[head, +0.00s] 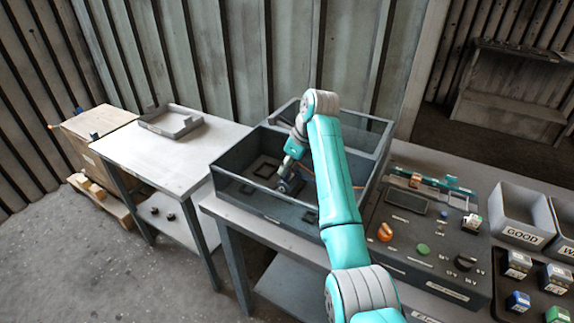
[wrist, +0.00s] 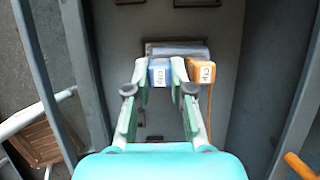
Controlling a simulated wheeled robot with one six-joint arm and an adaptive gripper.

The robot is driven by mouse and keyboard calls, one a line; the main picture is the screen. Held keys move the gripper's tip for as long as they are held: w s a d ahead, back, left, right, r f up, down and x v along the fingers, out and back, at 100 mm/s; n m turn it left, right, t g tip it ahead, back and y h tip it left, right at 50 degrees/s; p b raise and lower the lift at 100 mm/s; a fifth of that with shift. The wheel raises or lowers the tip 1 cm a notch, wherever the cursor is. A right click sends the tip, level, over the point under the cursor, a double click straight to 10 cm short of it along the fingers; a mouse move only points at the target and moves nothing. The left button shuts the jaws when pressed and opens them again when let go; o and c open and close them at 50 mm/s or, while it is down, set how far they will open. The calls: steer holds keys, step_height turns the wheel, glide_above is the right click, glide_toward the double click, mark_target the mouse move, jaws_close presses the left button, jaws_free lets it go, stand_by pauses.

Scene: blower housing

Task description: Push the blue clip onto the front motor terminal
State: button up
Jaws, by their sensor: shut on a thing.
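The blue clip (wrist: 160,74) with a white label sits between the fingertips of my gripper (wrist: 160,82) in the wrist view. The fingers are shut on its sides. Its far end meets a grey, metallic block (wrist: 178,50), apparently the motor; I cannot tell whether the clip is seated on a terminal. An orange clip (wrist: 202,73) with a white label sits just right of my right finger, at the same block, with an orange wire running from it. In the head view my gripper (head: 288,184) is low inside the dark open housing (head: 235,190), and the clip is too small to make out.
A control panel (head: 430,235) is to the right, with grey bins (head: 520,208) beyond. A side table (head: 190,150) with a grey tray (head: 170,120) stands left.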

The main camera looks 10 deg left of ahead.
steer(key=shift+f, duration=0.25)
steer(key=o, duration=1)
steer(key=shift+c, duration=0.2)
steer(key=v, duration=0.7)
steer(key=shift+r, duration=0.15)
steer(key=shift+s+d, duration=0.1)
